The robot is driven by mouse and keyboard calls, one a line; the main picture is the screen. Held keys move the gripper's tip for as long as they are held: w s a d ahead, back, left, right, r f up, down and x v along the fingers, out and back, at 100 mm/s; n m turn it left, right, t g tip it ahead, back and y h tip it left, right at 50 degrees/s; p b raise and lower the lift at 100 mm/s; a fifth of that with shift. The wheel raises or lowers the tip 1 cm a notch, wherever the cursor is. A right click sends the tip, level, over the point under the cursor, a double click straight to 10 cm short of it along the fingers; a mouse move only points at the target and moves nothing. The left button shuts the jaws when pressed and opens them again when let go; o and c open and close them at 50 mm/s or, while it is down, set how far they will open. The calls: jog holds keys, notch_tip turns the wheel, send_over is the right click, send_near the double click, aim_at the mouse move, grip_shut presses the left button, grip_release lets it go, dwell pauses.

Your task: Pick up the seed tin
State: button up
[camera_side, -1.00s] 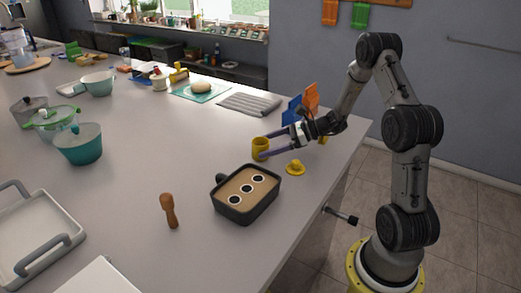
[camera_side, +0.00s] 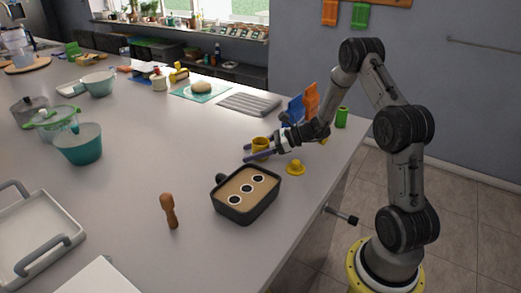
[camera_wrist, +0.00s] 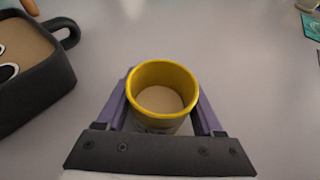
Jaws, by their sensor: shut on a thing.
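The seed tin (camera_side: 260,142) is a small yellow tin, upright, at the right part of the table. In the wrist view the tin (camera_wrist: 162,75) is open at the top, with a pale inside. My gripper (camera_side: 248,153) is shut on the tin, with one purple finger on each side of it. The fingers partly hide its lower body in the side view. I cannot tell whether its base touches the table. A yellow knobbed lid (camera_side: 295,168) lies on the table nearby.
A black handled box (camera_side: 232,211) with round white-rimmed dark spots stands in front of the tin. Blue and orange pieces (camera_side: 295,107) and a green cylinder (camera_side: 341,118) stand behind my gripper.

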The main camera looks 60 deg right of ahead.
aim_at(253, 142)
jog(key=c, duration=0.6)
jog(key=shift+r, duration=0.15)
jog(key=shift+r, duration=0.5)
jog(key=r, duration=0.2)
jog(key=shift+s+r, duration=0.2)
jog(key=shift+r, duration=0.15)
jog(key=s+a+r, duration=0.1)
jog(key=s+r, duration=0.2)
jog(key=s, duration=0.1)
jog(key=s+a+r, duration=0.2)
jog(key=s+r, duration=0.1)
jog(key=s, duration=0.1)
jog(key=s+a+r, duration=0.1)
jog(key=s+r, duration=0.2)
jog(key=s, duration=0.2)
jog(key=shift+a, duration=0.2)
